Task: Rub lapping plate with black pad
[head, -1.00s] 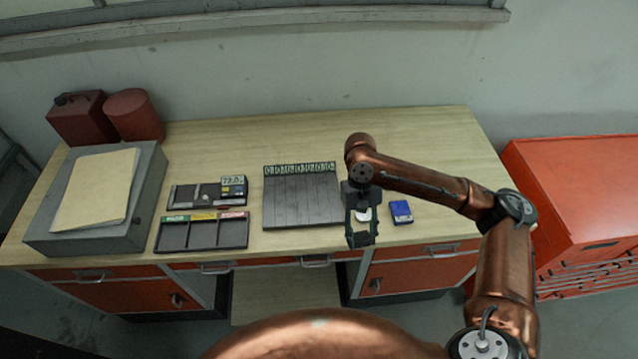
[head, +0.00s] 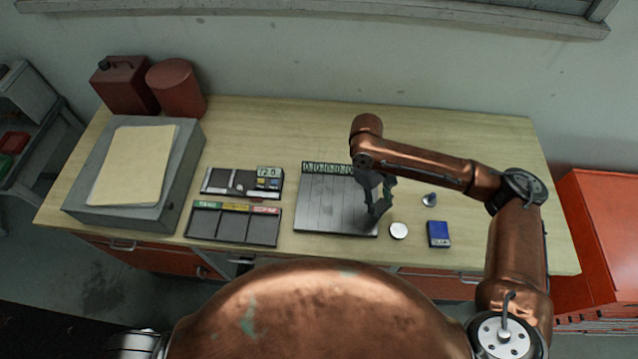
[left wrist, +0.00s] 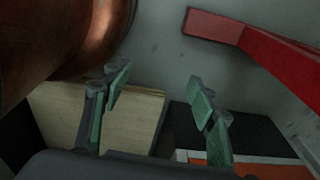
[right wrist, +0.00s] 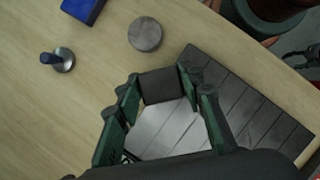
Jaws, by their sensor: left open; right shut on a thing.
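The grey grooved lapping plate (head: 322,208) lies flat on the bench with a row of round marks along its back edge. It also shows in the right wrist view (right wrist: 258,98). My right gripper (head: 379,207) is over the plate's right side, tilted. In the right wrist view it (right wrist: 165,88) is shut on a small black pad (right wrist: 158,84). The pad is over the plate's edge area; I cannot tell for sure if it touches. A paler, shiny patch of plate shows between the fingers. My left gripper (left wrist: 157,86) is open and empty in its wrist view.
Right of the plate are a silver disc (head: 398,230), a small knobbed piece (head: 429,200) and a blue box (head: 438,235). Left of it are a three-compartment tray (head: 232,226) and a gauge set (head: 240,183). A grey block with paper (head: 135,170) stands far left.

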